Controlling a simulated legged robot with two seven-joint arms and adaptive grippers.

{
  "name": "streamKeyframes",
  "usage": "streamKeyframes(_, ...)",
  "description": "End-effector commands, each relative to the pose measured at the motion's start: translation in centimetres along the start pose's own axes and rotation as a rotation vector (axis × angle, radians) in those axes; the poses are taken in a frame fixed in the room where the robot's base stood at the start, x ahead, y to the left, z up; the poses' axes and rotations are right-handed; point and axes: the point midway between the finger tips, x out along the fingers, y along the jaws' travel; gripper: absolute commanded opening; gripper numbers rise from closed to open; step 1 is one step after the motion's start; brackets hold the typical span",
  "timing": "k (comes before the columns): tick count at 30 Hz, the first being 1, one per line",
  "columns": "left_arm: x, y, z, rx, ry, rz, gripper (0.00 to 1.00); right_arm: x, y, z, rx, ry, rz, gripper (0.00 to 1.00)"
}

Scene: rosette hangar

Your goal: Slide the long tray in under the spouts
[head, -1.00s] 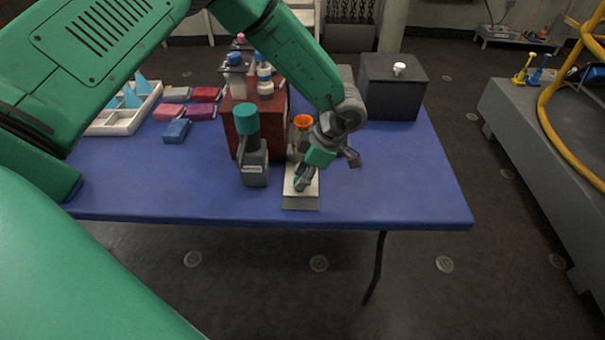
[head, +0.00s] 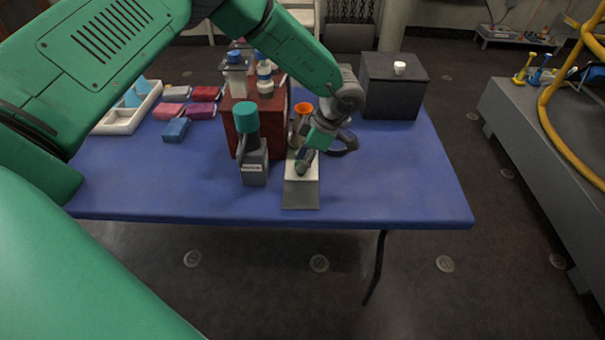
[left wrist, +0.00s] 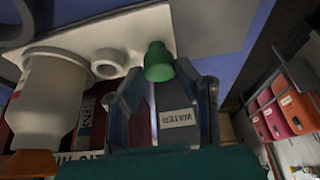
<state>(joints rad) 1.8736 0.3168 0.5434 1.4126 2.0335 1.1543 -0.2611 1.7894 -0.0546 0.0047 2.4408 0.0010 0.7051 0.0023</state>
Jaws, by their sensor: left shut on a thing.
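The long tray (head: 292,175) is a pale strip lying on a grey plate (head: 300,197), to the right of a red block with bottles. In the left wrist view the tray (left wrist: 140,28) carries a green knob (left wrist: 158,62), a white ring (left wrist: 108,63) and a pale vessel (left wrist: 48,98) with an orange top. That orange top (head: 303,108) shows behind my gripper in the head view. My left gripper (head: 302,165), also in the wrist view (left wrist: 165,85), is shut on the green knob. I cannot make out the spouts. My right gripper is not in view.
A grey bottle (head: 254,165) with a teal cap stands close left of the tray. The red block (head: 270,128) carries several bottles. A black box (head: 393,90) stands back right. Coloured packets (head: 202,111) and a white divided tray (head: 118,128) lie left. The table's front right is clear.

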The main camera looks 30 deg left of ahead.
Motion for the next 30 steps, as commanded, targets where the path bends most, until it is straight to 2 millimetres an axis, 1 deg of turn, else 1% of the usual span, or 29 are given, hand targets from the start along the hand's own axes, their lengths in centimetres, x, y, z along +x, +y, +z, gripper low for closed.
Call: streamKeyframes(30,0.1,5.1,0.1,0.0,-0.001,0.001,0.09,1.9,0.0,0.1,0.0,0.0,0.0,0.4)
